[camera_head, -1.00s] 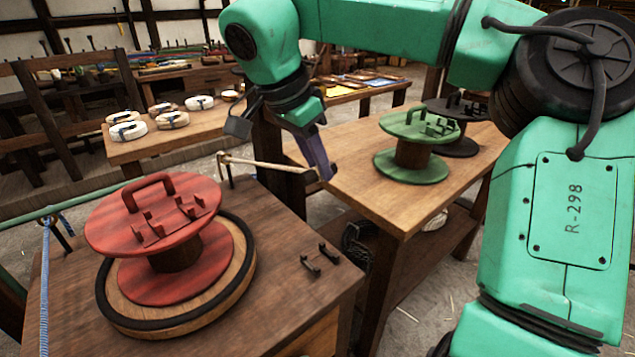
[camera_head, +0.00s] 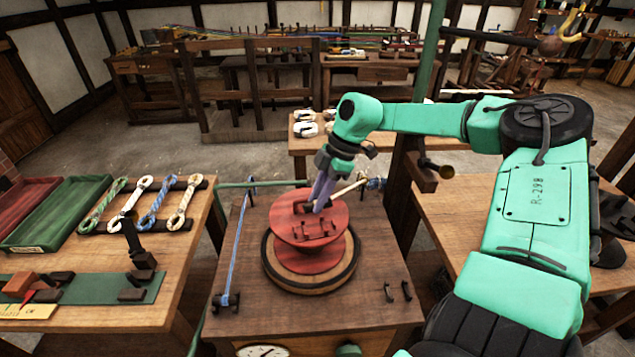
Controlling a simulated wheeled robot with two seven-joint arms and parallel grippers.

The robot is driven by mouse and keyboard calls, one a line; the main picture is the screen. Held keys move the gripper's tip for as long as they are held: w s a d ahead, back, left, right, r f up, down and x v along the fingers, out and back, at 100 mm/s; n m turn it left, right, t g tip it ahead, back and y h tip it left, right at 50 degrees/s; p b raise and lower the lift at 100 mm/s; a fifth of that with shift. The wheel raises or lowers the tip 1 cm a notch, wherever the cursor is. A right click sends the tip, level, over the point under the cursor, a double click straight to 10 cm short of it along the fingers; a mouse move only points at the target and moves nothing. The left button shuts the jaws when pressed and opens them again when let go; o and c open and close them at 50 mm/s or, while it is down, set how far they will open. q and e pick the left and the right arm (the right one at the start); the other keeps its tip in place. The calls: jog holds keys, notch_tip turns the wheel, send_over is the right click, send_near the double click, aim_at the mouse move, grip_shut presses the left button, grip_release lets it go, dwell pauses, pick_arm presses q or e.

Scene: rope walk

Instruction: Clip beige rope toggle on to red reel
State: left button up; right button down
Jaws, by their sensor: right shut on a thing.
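The red reel (camera_head: 285,226) stands upright on a round wooden turntable (camera_head: 273,276) with a dark rim on the central bench. Several small red clips (camera_head: 316,230) and a red handle rise from its top disc. My right gripper (camera_head: 319,207) is over the reel's top, at its back right near the handle. It is shut on the end of the beige rope (camera_head: 347,191), which runs to a post (camera_head: 376,183) at the bench's back right. The toggle itself is mostly hidden by the fingers, and I cannot tell whether it touches the reel. My left gripper is out of view.
A blue rope (camera_head: 237,245) runs along the bench's left side. Two small dark hooks (camera_head: 398,292) stand at its front right. The left table holds rope hanks (camera_head: 185,203) and a green tray (camera_head: 62,212). My right arm crosses the right side.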

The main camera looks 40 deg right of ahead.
jog(key=shift+w+a+r+m, duration=0.1)
jog(key=shift+a+m, duration=0.15)
jog(key=shift+m, duration=0.15)
jog(key=shift+w+f, duration=0.15)
jog(key=shift+f, duration=0.05)
notch_tip(320, 180, down, 2)
jog(key=shift+w+b, duration=0.1)
jog(key=shift+b, duration=0.65)
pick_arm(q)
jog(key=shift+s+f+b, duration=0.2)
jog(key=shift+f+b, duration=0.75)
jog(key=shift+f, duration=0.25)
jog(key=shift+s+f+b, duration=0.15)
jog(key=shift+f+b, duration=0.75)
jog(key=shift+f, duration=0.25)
pick_arm(e)
jog(key=shift+f, duration=2.15)
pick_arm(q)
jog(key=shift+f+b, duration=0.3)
pick_arm(e)
jog(key=shift+f, duration=0.35)
jog(key=c, duration=0.6)
grip_release()
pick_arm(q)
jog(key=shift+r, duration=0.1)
pick_arm(e)
jog(key=shift+r, duration=0.1)
